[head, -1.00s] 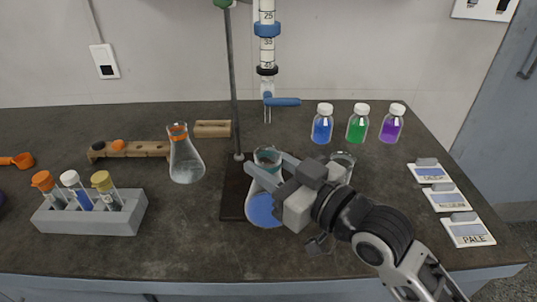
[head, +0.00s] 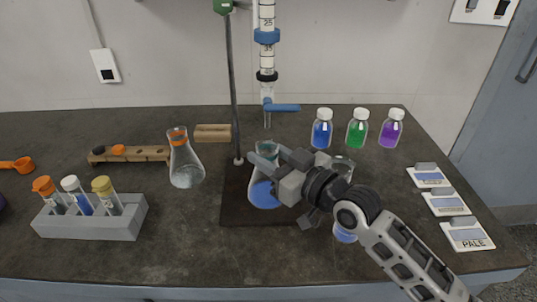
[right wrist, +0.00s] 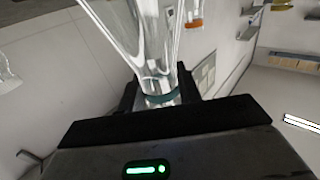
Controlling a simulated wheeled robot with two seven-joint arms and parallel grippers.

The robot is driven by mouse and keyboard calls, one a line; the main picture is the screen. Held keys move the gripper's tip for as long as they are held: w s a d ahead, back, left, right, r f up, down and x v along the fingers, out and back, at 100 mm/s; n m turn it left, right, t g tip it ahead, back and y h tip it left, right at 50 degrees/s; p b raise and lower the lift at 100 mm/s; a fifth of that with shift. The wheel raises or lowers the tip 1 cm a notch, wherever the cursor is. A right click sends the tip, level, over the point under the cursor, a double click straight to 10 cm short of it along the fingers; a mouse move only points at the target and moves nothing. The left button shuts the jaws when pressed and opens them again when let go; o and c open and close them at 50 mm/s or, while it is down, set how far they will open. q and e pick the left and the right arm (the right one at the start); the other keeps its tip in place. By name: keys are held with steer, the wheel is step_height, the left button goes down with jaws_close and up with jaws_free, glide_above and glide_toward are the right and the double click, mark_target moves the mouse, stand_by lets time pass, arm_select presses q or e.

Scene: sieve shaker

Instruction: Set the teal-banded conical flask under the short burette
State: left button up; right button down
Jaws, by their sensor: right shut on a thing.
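The teal-banded conical flask (head: 264,192) holds blue liquid and stands upright at or just above the dark stand base; I cannot tell whether it touches. My right gripper (head: 266,158) is shut on its neck. The teal band (right wrist: 163,97) shows in the right wrist view between the fingers. The graduated burette (head: 267,55) with a blue tap (head: 282,107) hangs above and behind the flask; its tip is nearly in line with the flask mouth from left to right. Its top is out of view. My left gripper is not in view.
A second flask with blue liquid (head: 345,236) is partly hidden behind my right arm. An orange-banded flask (head: 186,166) stands left of the stand rod (head: 233,90). A tube rack (head: 92,220) is at left, capped bottles (head: 357,130) and label cards (head: 467,234) at right.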

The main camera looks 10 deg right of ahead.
steer(key=shift+f, duration=0.15)
steer(key=c, duration=1)
jaws_free()
steer(key=shift+o, duration=0.2)
steer(key=b+v, duration=0.1)
steer(key=v, duration=1.1)
steer(key=shift+r, duration=0.2)
